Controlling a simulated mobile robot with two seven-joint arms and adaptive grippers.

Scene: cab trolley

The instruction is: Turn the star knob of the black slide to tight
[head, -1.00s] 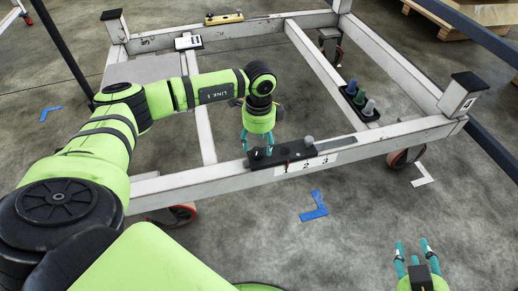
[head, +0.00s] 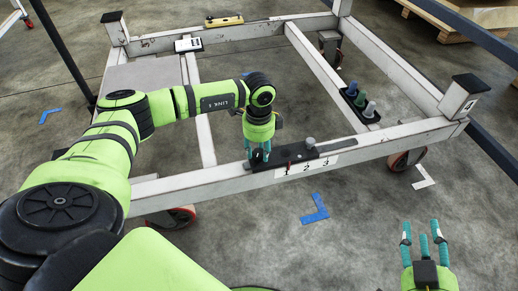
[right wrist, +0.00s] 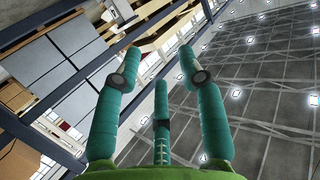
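The black slide (head: 290,161) lies on the white front beam of the trolley frame, above a label reading 1 2 3, with a red mark near the 1. The dark star knob (head: 258,156) is at the slide's left end, partly hidden. A grey round knob (head: 310,143) stands further right on the slide. My left gripper (head: 257,158) points down over the star knob, with teal fingers around it; I cannot tell whether they touch it. My right gripper (head: 423,228) is open and empty at the lower right; its spread fingers also show in the right wrist view (right wrist: 160,80).
A black holder (head: 362,117) with several coloured pegs sits on the right beam. A white device (head: 188,44) and a yellow level (head: 224,20) lie at the back. Blue tape (head: 314,209) marks the floor.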

